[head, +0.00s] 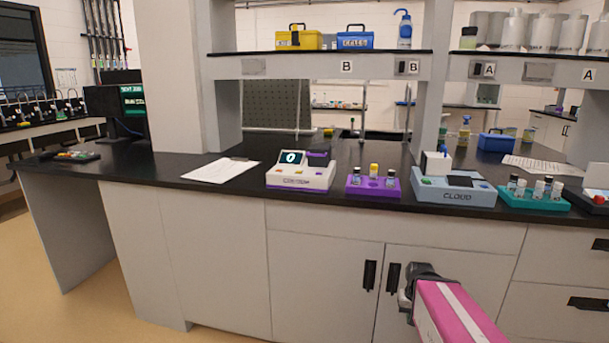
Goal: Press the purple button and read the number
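A white device with a purple base (300,178) stands on the black bench, left of centre. Its small screen (291,157) reads 0. A dark purple block (318,158) sits at its upper right; I cannot tell whether it is a button or a holder. Small coloured spots lie on its sloped front, too small to tell apart surely. My gripper (405,299) is low in front of the cabinet doors, below and to the right of the device, apart from it. Its fingers are small and dark, and their opening is not clear.
Right of the device are a purple vial rack (373,189), a blue-grey device (453,190) and a teal vial rack (533,203). White paper (221,170) lies to its left. A shelf (320,66) hangs above. Cabinet handles (370,275) stick out near my gripper.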

